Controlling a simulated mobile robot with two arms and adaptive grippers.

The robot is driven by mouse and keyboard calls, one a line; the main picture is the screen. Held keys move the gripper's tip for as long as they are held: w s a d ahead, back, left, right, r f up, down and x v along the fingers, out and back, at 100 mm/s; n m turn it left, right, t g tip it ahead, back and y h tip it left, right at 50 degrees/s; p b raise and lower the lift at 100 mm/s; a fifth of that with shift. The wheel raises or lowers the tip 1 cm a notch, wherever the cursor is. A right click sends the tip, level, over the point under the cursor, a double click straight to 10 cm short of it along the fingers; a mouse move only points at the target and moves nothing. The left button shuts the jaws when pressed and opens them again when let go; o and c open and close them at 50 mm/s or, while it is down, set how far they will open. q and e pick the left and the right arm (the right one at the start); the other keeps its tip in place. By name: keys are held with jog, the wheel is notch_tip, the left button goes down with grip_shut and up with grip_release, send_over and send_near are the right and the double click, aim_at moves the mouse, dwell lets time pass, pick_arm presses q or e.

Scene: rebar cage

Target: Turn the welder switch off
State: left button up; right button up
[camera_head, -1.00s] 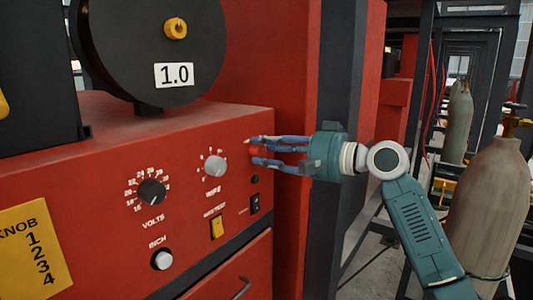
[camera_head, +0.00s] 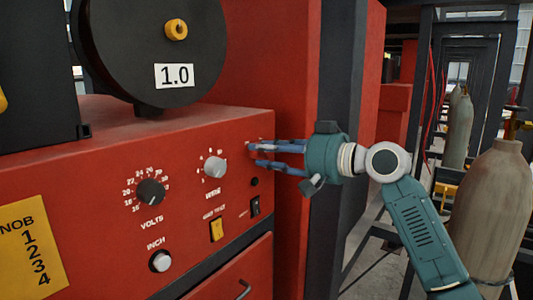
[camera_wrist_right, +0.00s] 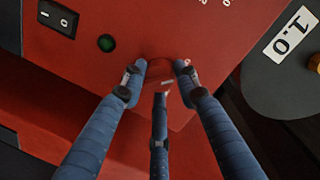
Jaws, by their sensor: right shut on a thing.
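The welder's red front panel (camera_head: 110,190) fills the left of the head view. Its black rocker switch (camera_head: 255,206) sits at the panel's right edge, below a small dark round light (camera_head: 254,182). In the right wrist view the switch (camera_wrist_right: 58,18) shows I and O marks, with a green round light (camera_wrist_right: 106,43) beside it. I cannot tell which side is pressed. My right gripper (camera_head: 258,154) is above the switch and apart from it. My left gripper is out of view.
A grey wire knob (camera_head: 215,167), a volts knob (camera_head: 151,192), a white inch button (camera_head: 160,261) and a yellow switch (camera_head: 217,229) share the panel. A black spool (camera_head: 130,45) stands on top. Gas cylinders (camera_head: 490,215) stand at the right.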

jog(key=shift+d+r, duration=0.1)
jog(key=shift+r, duration=0.05)
jog(key=o, duration=1.2)
jog(key=shift+c, duration=0.2)
jog(key=v, duration=1.2)
